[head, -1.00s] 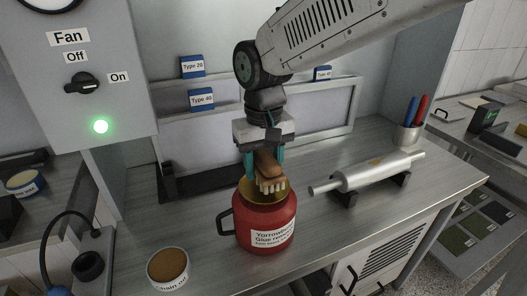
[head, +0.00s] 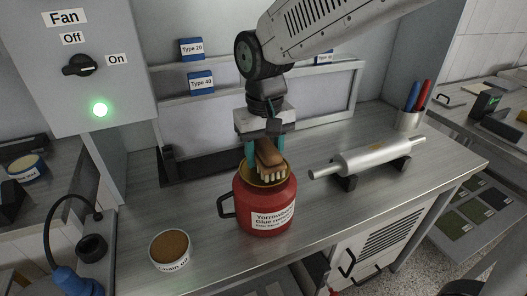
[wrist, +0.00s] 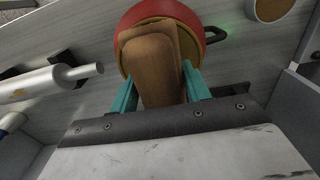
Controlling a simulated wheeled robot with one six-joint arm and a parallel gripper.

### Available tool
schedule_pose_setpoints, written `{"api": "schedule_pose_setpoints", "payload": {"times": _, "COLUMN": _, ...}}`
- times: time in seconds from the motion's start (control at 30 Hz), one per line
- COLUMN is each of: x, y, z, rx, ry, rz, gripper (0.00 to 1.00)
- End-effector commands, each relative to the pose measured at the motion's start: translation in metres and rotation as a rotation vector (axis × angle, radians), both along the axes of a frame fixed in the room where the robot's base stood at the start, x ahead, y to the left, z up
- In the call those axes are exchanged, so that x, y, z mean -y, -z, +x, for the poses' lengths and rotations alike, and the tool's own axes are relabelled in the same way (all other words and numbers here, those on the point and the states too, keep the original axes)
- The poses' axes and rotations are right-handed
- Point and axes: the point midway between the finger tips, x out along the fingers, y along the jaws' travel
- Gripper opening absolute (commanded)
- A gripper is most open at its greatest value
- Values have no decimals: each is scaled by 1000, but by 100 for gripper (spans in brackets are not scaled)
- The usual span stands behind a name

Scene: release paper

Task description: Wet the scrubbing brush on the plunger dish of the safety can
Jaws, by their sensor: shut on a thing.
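The red safety can (head: 264,214) stands on the bench with a white glue-remover label and a dark handle on its left. Its brass plunger dish (head: 245,176) is on top, partly covered by the brush. The scrubbing brush (head: 268,156) has a brown wooden back and pale bristles, which point down at the dish. My gripper (head: 262,148) is above the can, its teal fingers shut on the brush. In the wrist view, the brush (wrist: 158,75) lies between the fingers (wrist: 161,92) and over the red can (wrist: 133,17). I cannot tell whether the bristles touch the dish.
A metal roller (head: 375,158) rests on dark stands to the right. A round tub with a brown top (head: 170,249) stands to the left of the can. A pen cup (head: 409,120) is at the back right. The fan switch box (head: 85,60) is at the upper left.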

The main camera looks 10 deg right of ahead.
Motion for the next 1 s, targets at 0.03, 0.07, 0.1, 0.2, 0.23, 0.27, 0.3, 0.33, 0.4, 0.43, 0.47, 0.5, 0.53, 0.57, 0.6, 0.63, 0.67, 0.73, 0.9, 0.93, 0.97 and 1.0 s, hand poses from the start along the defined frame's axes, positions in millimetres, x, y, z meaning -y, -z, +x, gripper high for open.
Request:
{"api": "schedule_pose_setpoints", "payload": {"times": 0.03, "x": 0, "y": 0, "z": 0, "rx": 0, "ry": 0, "rz": 0, "gripper": 29}}
{"api": "schedule_pose_setpoints", "payload": {"times": 0.07, "x": 0, "y": 1, "z": 0, "rx": 0, "ry": 0, "rz": 0, "gripper": 29}}
{"api": "schedule_pose_setpoints", "payload": {"times": 0.1, "x": 0, "y": 1, "z": 0, "rx": 0, "ry": 0, "rz": 0, "gripper": 29}}
{"api": "schedule_pose_setpoints", "payload": {"times": 0.2, "x": 0, "y": 2, "z": 0, "rx": 0, "ry": 0, "rz": 0, "gripper": 29}}
{"api": "schedule_pose_setpoints", "payload": {"times": 0.23, "x": 0, "y": 2, "z": 0, "rx": 0, "ry": 0, "rz": 0, "gripper": 29}}
{"api": "schedule_pose_setpoints", "payload": {"times": 0.27, "x": 0, "y": 3, "z": 0, "rx": 0, "ry": 0, "rz": 0, "gripper": 29}}
{"api": "schedule_pose_setpoints", "payload": {"times": 0.3, "x": 0, "y": 3, "z": 0, "rx": 0, "ry": 0, "rz": 0, "gripper": 29}}
{"api": "schedule_pose_setpoints", "payload": {"times": 0.33, "x": 0, "y": 4, "z": 0, "rx": 0, "ry": 0, "rz": 0, "gripper": 29}}
{"api": "schedule_pose_setpoints", "payload": {"times": 0.4, "x": 0, "y": 5, "z": 0, "rx": 0, "ry": 0, "rz": 0, "gripper": 29}}
{"api": "schedule_pose_setpoints", "payload": {"times": 0.43, "x": 0, "y": 5, "z": 0, "rx": 0, "ry": 0, "rz": 0, "gripper": 29}}
{"api": "schedule_pose_setpoints", "payload": {"times": 0.47, "x": 0, "y": 5, "z": 0, "rx": 0, "ry": 0, "rz": 0, "gripper": 29}}
{"api": "schedule_pose_setpoints", "payload": {"times": 0.5, "x": 0, "y": 6, "z": 0, "rx": 0, "ry": 0, "rz": 0, "gripper": 29}}
{"api": "schedule_pose_setpoints", "payload": {"times": 0.53, "x": 0, "y": 6, "z": 0, "rx": 0, "ry": 0, "rz": 0, "gripper": 29}}
{"api": "schedule_pose_setpoints", "payload": {"times": 0.57, "x": 0, "y": 7, "z": 0, "rx": 0, "ry": 0, "rz": 0, "gripper": 29}}
{"api": "schedule_pose_setpoints", "payload": {"times": 0.6, "x": 0, "y": 7, "z": 0, "rx": 0, "ry": 0, "rz": 0, "gripper": 29}}
{"api": "schedule_pose_setpoints", "payload": {"times": 0.63, "x": 0, "y": 7, "z": 0, "rx": 0, "ry": 0, "rz": 0, "gripper": 29}}
{"api": "schedule_pose_setpoints", "payload": {"times": 0.67, "x": 0, "y": 8, "z": 0, "rx": 0, "ry": 0, "rz": 0, "gripper": 29}}
{"api": "schedule_pose_setpoints", "payload": {"times": 0.73, "x": 0, "y": 9, "z": 0, "rx": -1, "ry": 0, "rz": 0, "gripper": 29}}
{"api": "schedule_pose_setpoints", "payload": {"times": 0.9, "x": 0, "y": 11, "z": 0, "rx": -1, "ry": 0, "rz": 0, "gripper": 29}}
{"api": "schedule_pose_setpoints", "payload": {"times": 0.93, "x": 0, "y": 11, "z": 0, "rx": -1, "ry": 0, "rz": 0, "gripper": 29}}
{"api": "schedule_pose_setpoints", "payload": {"times": 0.97, "x": 0, "y": 11, "z": 0, "rx": -1, "ry": 0, "rz": 0, "gripper": 29}}
{"api": "schedule_pose_setpoints", "payload": {"times": 1.0, "x": 0, "y": 12, "z": 0, "rx": -1, "ry": 0, "rz": 0, "gripper": 29}}
